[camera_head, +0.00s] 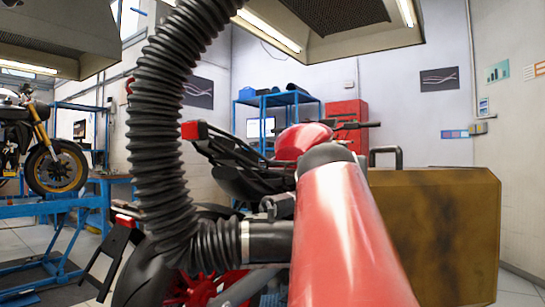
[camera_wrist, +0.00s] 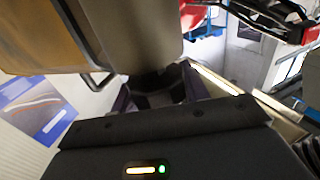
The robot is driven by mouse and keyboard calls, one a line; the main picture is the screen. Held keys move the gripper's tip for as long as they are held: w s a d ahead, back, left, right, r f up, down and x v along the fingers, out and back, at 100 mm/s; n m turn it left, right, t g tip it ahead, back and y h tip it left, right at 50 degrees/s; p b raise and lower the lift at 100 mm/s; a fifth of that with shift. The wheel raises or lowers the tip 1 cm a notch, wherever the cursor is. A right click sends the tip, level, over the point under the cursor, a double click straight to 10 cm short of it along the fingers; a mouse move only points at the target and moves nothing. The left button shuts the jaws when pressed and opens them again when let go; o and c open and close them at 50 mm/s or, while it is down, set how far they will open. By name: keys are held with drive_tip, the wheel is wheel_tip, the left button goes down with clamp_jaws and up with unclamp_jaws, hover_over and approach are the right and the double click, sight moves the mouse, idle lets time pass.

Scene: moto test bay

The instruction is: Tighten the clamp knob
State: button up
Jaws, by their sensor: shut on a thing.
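A thick black corrugated hose (camera_head: 160,110) hangs down and curves to a dark smooth end piece (camera_head: 270,242) with a pale band, low beside the red motorcycle (camera_head: 302,140). A small dark fitting (camera_head: 279,206) sits just above this end piece; I cannot tell whether it is part of the clamp. My red arm hides what lies to its right. In the wrist view my gripper (camera_wrist: 158,90) shows beyond its dark housing, with its fingers closed around a dark thing that I take for the clamp knob. Its shape is mostly hidden in shadow.
A large brown box (camera_head: 440,230) stands close at the right; it also looms in the wrist view (camera_wrist: 40,40). A black bent tube (camera_head: 388,152) rises behind it. Another motorcycle (camera_head: 45,150) stands on a blue lift (camera_head: 50,210) at the left. An extraction hood (camera_head: 330,25) hangs overhead.

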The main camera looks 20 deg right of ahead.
idle(0.4)
drive_tip(key=o, duration=1)
